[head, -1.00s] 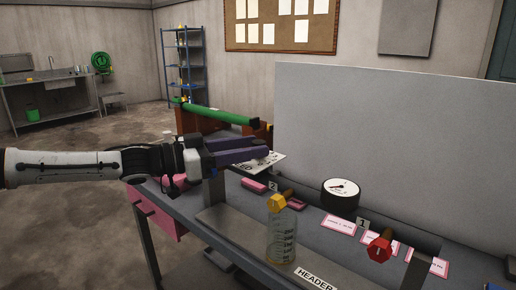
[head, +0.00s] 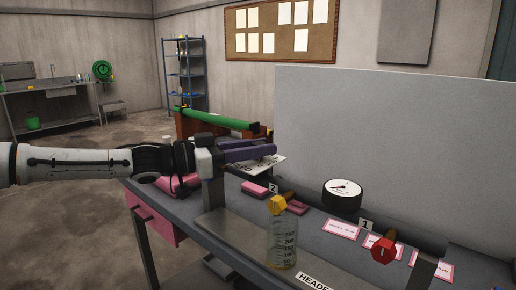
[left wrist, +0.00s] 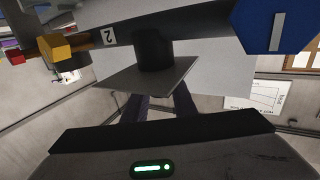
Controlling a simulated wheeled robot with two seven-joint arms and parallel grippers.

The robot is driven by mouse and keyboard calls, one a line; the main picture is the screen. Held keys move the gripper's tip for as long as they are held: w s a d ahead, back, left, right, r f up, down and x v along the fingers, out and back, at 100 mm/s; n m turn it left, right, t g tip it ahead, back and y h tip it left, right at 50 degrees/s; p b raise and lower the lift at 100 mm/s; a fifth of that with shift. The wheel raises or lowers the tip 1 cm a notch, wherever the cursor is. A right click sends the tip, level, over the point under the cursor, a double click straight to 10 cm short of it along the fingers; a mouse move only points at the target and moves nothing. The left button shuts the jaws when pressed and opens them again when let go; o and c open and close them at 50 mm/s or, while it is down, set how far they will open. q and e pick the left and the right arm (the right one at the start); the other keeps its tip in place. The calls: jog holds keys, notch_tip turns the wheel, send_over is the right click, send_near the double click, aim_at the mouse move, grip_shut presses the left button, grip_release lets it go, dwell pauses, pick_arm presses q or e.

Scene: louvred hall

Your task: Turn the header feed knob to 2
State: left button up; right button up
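My left gripper (head: 262,150), with purple fingers, hangs above the far left part of the workbench. Its fingers look apart and empty in the left wrist view (left wrist: 157,106). A yellow hexagonal knob (head: 278,205) by a 2 label (head: 273,188) stands right of and nearer than the gripper. A red hexagonal knob (head: 383,250) is by a 1 label (head: 365,225). A large blue hexagonal knob (left wrist: 275,25) with a white line shows in the left wrist view; I cannot make it out in the head view. A HEADER label (head: 315,283) is at the front. My right gripper is out of view.
A clear graduated bottle (head: 282,245) stands below the yellow knob. A round white gauge (head: 343,192) sits behind the knobs. A tall grey panel (head: 390,150) closes the back of the bench (head: 190,213). A green tube (head: 215,120) lies beyond the gripper.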

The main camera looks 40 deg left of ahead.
pick_arm(q)
jog(key=c, duration=0.3)
jog(key=shift+y, duration=0.3)
